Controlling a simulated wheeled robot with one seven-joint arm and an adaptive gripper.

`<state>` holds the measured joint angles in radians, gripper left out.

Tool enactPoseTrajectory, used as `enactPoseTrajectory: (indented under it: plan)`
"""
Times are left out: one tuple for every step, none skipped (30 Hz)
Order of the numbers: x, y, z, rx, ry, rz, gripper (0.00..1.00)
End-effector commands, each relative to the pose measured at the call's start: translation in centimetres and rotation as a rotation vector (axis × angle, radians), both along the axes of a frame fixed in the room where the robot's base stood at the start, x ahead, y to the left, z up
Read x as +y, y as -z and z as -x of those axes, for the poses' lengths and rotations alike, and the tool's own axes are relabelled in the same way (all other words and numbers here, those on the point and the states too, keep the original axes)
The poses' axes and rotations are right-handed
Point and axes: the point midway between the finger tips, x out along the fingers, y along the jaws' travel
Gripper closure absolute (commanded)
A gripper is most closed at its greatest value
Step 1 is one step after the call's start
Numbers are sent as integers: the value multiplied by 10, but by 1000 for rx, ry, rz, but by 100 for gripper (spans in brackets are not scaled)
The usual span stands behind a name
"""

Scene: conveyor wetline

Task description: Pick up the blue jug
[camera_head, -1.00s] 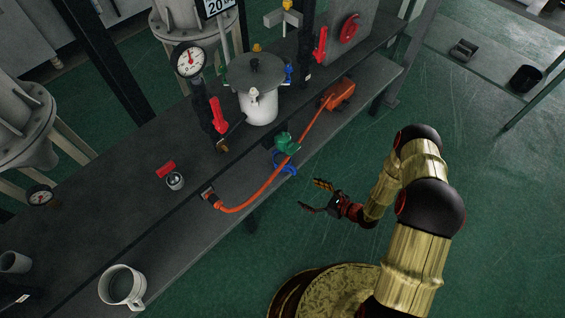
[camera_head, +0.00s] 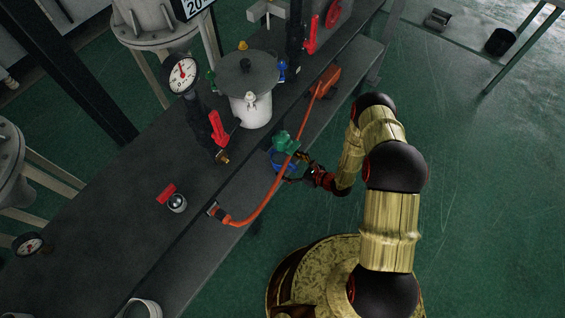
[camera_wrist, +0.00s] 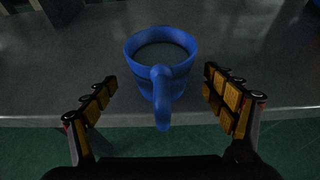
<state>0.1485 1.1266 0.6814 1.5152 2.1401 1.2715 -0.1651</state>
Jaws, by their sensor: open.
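The blue jug (camera_wrist: 158,60) stands upright near the edge of the grey bench, its handle pointing toward my gripper in the wrist view. In the head view the jug (camera_head: 279,158) is partly hidden behind a green object and the orange hose. My gripper (camera_wrist: 160,92) is open, with one finger on either side of the jug's near side and handle. No finger visibly touches the jug. In the head view my gripper (camera_head: 299,170) is at the bench edge, right beside the jug.
A green object (camera_head: 285,143) is close to the jug. An orange hose (camera_head: 270,192) runs along the bench past it. A white pot with a dark lid (camera_head: 249,103), a gauge (camera_head: 183,74) and red-handled valves stand behind. Open green floor (camera_head: 465,190) lies at right.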

Motion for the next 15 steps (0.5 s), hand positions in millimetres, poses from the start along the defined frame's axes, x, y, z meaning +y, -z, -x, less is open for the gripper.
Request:
enactPoseTrajectory:
  plan:
    - [5,2,-5,-2,-2,1,16]
    - [9,2,-8,-2,-2,1,16]
    - [14,3,-12,-3,-4,-1,16]
    - [17,4,-15,-2,-4,0,16]
    - [20,5,-18,-2,-3,0,16]
    - [25,6,-21,-2,-3,0,16]
    - [27,8,-22,-1,-4,0,16]
    - [30,9,-24,0,-2,0,16]
    - [32,11,-26,0,-1,0,16]
    - [33,11,-28,1,-1,1,16]
    - [34,11,-28,0,-1,0,16]
    - [35,11,-29,0,-1,0,16]
    - [36,11,-30,0,0,0,16]
    - [36,11,-30,0,0,0,16]
    - [36,11,-30,0,0,0,16]
